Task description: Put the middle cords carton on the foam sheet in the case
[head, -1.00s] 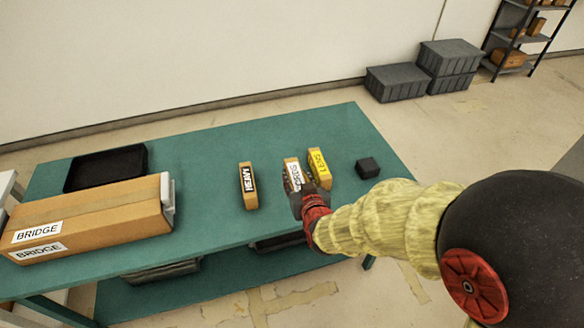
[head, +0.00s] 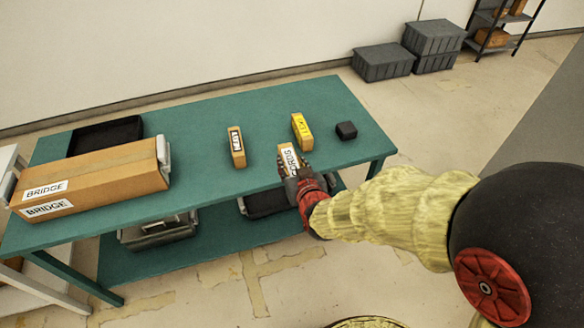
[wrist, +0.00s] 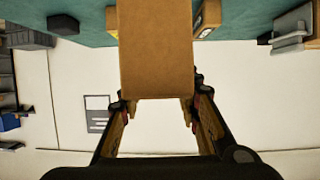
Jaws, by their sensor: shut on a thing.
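My gripper (head: 291,174) is shut on the middle cords carton (head: 288,156), a small tan box with a white label partly readable as "CORDS". It is at the table's front edge, closer to me than the other two small cartons. I cannot tell whether it touches the table. In the wrist view the carton (wrist: 155,50) fills the top centre between my fingers (wrist: 158,112). An open black case or tray (head: 107,134) lies at the table's back left, partly hidden by a long carton. I cannot make out a foam sheet.
The green table (head: 205,140) holds the long BRIDGE carton (head: 100,178), a white-labelled carton (head: 236,150), a yellow-labelled carton (head: 302,132) and a small black block (head: 346,130). A grey container (head: 158,233) and a black one (head: 262,204) sit on the lower shelf.

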